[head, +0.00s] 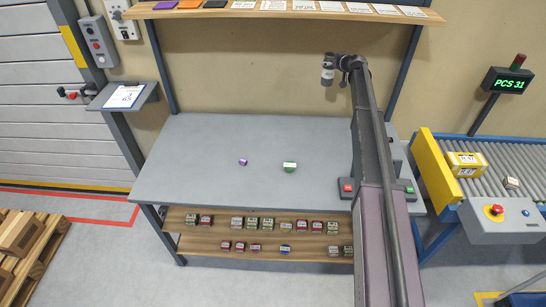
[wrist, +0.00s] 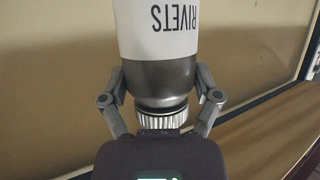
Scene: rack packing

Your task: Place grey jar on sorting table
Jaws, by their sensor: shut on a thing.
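The grey jar (head: 327,75) is held up at the end of my arm, well above the table and in front of the back wall. In the wrist view the grey jar (wrist: 160,85) fills the upper middle, with a white label reading RIVETS, upside down in the picture, and a ribbed silver end nearest my gripper. My gripper (head: 341,64) is shut on it, with one finger on each side of its dark grey body. The sorting table (head: 215,185) has a broad grey top, mostly bare.
A small purple box (head: 243,162) and a green round container (head: 290,167) stand mid-table. A lower shelf (head: 210,237) holds several small items. An upper shelf (head: 190,13) carries cards. A button box (head: 347,188) sits at the right front. A roller conveyor (head: 490,157) stands to the right.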

